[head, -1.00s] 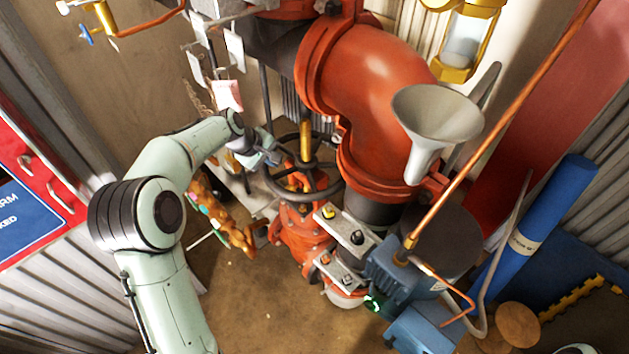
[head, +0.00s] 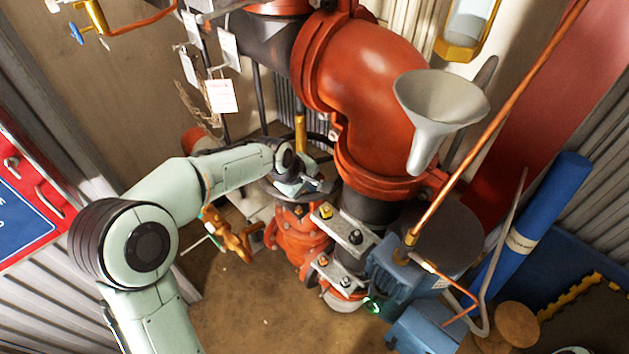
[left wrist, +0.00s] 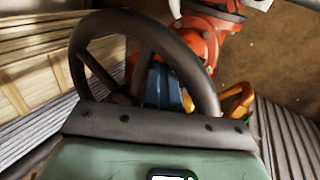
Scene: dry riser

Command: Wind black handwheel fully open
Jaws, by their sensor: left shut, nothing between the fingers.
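The black handwheel (head: 268,190) sits on a yellow stem (head: 300,128) above the red valve body (head: 298,233) in the head view. My left arm and gripper cover much of it. My left gripper (head: 316,187) is over the wheel, its jaws shut with nothing between them. In the left wrist view the wheel's rim (left wrist: 192,70) and spokes fill the upper middle, close in front of my gripper's dark body. The fingertips are hidden there, and I cannot tell whether they touch the wheel. My right gripper is not in view.
A large red pipe elbow (head: 375,85) stands just right of the wheel, with a grey funnel (head: 440,100) beside it. A copper pipe (head: 500,125) slants across the right. Paper tags (head: 221,96) hang behind my arm. A blue pump (head: 400,275) sits lower right. Open floor lies below.

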